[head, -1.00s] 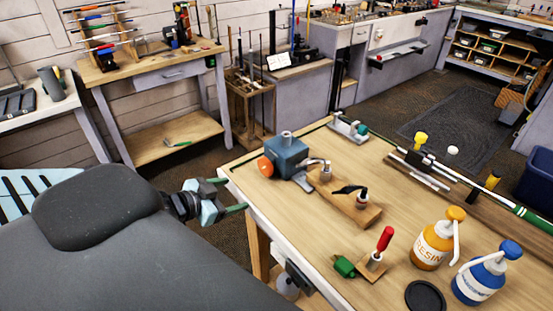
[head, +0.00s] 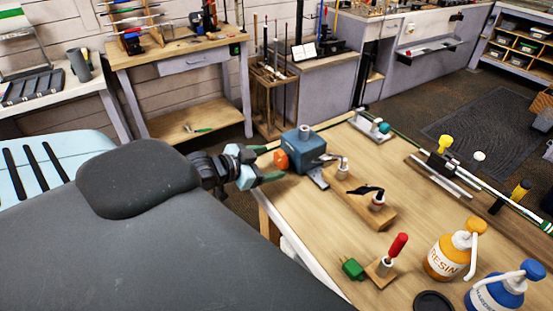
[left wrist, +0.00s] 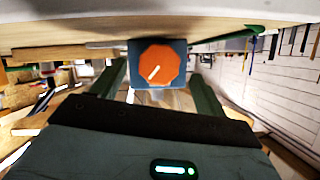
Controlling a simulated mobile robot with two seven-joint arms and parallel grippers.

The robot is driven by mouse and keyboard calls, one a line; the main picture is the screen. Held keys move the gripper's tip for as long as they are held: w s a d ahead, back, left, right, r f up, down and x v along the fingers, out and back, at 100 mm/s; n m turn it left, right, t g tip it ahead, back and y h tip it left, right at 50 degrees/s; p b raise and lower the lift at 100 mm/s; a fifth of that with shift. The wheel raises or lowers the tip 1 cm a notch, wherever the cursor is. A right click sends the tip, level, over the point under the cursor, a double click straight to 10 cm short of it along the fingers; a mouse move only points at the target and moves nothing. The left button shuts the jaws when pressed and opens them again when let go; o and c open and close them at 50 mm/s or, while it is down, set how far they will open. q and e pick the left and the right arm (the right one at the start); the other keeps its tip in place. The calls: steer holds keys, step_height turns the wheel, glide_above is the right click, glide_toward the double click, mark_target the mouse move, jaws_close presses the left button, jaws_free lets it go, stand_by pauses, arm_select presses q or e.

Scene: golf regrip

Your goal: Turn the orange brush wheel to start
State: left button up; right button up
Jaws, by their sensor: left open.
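The orange brush wheel (head: 281,160) is on the left face of a blue motor box (head: 297,148) at the workbench's left edge. In the left wrist view the wheel (left wrist: 159,65) shows as an orange octagonal knob with a pale slanted mark, facing the camera. My left gripper (head: 266,165) is open and empty, just left of the wheel, its green fingers pointing at it. In the left wrist view the fingers (left wrist: 160,88) stand on either side of the wheel in the picture. I cannot see them touching it. My right gripper is not in view.
On the workbench (head: 330,225) are a wooden block with a black lever (head: 366,190), a red-handled tool (head: 398,246), a green plug-like piece (head: 352,268), a resin bottle (head: 445,257) and a blue-topped bottle (head: 500,290). A golf club (head: 500,200) lies at right.

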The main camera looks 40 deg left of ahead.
mark_target(278, 161)
arm_select(q)
steer(key=shift+x, duration=1.8)
steer(key=c, duration=1)
